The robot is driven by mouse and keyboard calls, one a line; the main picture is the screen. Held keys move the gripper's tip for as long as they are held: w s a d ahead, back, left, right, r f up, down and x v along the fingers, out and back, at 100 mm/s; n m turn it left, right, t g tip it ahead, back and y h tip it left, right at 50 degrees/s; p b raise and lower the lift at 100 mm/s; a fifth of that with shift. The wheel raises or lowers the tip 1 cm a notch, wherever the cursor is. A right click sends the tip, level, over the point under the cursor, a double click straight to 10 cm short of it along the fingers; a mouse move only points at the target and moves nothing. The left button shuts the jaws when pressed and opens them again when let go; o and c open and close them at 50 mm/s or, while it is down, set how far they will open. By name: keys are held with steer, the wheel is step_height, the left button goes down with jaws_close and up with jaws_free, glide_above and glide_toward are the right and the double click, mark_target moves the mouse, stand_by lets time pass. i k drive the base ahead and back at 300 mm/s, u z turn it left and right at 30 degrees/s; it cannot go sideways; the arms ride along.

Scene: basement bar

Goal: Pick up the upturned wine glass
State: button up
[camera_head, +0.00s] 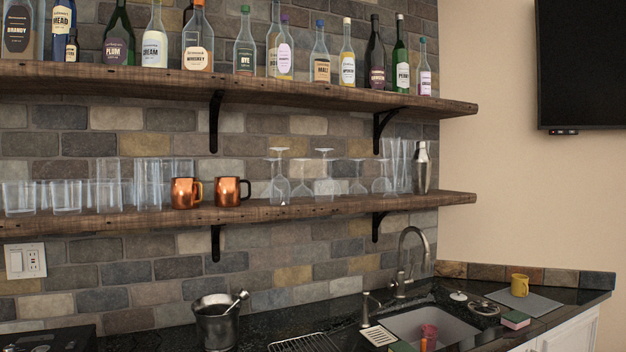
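Several clear stemmed glasses stand upside down on the lower wooden shelf, right of the copper mugs, with their flat feet up and bowls down. A tall upturned wine glass (281,188) is at the left of this group, and another tall upturned glass (324,184) stands near its middle. Shorter upturned glasses (302,188) stand between and to the right of them. They overlap and are see-through, so their outlines are hard to separate. Which one the task means cannot be told. My gripper is not in view.
Two copper mugs (228,191) and clear tumblers (66,196) stand left on the lower shelf (130,221). A metal shaker (421,168) is at its right end. Bottles line the upper shelf (270,88). Below are an ice bucket (217,322), faucet (403,280) and sink (455,328).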

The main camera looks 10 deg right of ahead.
mark_target(323, 186)
steer(key=z, duration=0.7)
steer(key=i, duration=0.95)
steer(key=z, duration=0.05)
